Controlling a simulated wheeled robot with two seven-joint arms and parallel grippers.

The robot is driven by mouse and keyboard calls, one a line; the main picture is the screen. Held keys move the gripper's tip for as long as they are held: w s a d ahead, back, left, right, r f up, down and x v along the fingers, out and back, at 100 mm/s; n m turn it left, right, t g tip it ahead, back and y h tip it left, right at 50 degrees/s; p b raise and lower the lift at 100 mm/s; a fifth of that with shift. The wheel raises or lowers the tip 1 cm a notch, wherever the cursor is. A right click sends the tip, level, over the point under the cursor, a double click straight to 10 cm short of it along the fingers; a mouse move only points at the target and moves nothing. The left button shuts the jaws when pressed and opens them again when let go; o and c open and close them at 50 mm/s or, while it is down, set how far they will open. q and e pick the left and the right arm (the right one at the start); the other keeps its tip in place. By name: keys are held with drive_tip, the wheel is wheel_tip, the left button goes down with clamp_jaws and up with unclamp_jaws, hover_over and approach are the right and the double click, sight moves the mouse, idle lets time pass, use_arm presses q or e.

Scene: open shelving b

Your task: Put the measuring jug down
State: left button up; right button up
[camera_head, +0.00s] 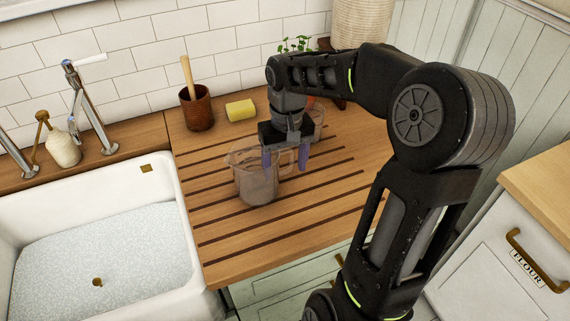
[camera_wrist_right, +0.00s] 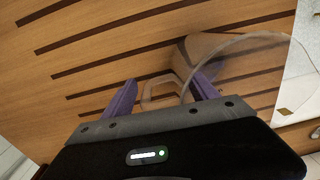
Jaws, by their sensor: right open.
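The clear measuring jug (camera_head: 256,184) stands upright on the grooved wooden drainboard (camera_head: 225,255), right of the sink. My right gripper (camera_head: 286,161) points down at the jug's right side, with its purple fingers apart. In the right wrist view the jug (camera_wrist_right: 225,52) lies beyond the right gripper (camera_wrist_right: 162,92). Its angular handle (camera_wrist_right: 158,90) shows between the two open fingers, with a gap to the left finger. The right finger is close to the jug wall; I cannot tell whether they touch. My left gripper is out of view.
A white sink (camera_head: 85,235) and tap (camera_head: 88,105) are at left. Behind the jug are a brown pot (camera_head: 197,108) with a wooden tool and a yellow sponge (camera_head: 240,110). Another clear vessel (camera_head: 319,121) stands behind the gripper. The drainboard's front is free.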

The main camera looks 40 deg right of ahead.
drive_tip(key=shift+r, duration=0.45)
wheel_tip(320, 180, up, 8)
drive_tip(key=shift+d+f, duration=0.1)
wheel_tip(320, 180, up, 4)
drive_tip(key=shift+f+p, duration=0.15)
drive_tip(key=shift+p, duration=0.75)
